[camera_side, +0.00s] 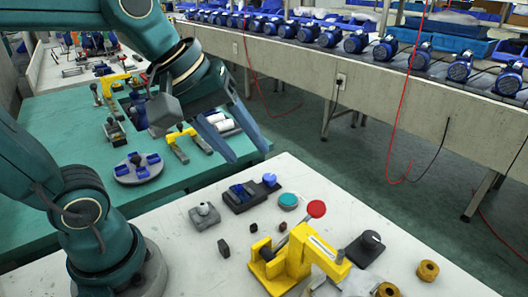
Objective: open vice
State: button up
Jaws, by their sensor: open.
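A dark low fixture with blue jaw-like blocks (239,193) and a blue ball-shaped knob (270,180) sits on the light table; it looks like the vice. Whether its jaws are apart is too small to tell. My gripper (251,155) hangs above and behind it in the picture, with its two long grey fingers spread apart and pointing down to the right. Nothing is between the fingers, and they appear clear of the vice.
A yellow lever press (304,257) with a red knob (316,208) stands in front. A grey block with a ball (204,214), a teal-topped disc (288,201), a dark device (364,248) and brass-coloured parts (427,270) are nearby. A conveyor (300,62) carries several blue pumps.

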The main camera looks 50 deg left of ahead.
jog(key=w+a+f+n, duration=0.2)
jog(key=w+a+n, duration=0.1)
jog(key=w+n, duration=0.4)
jog(key=n+g+h, duration=0.2)
jog(key=n+g, duration=0.1)
jog(key=n, duration=0.7)
send_over(269, 176)
jog(key=s+a, duration=0.2)
jog(key=f, duration=1.2)
jog(key=shift+w+d, duration=0.2)
jog(key=shift+x, duration=2.45)
jog(key=shift+c, duration=0.3)
grip_shut()
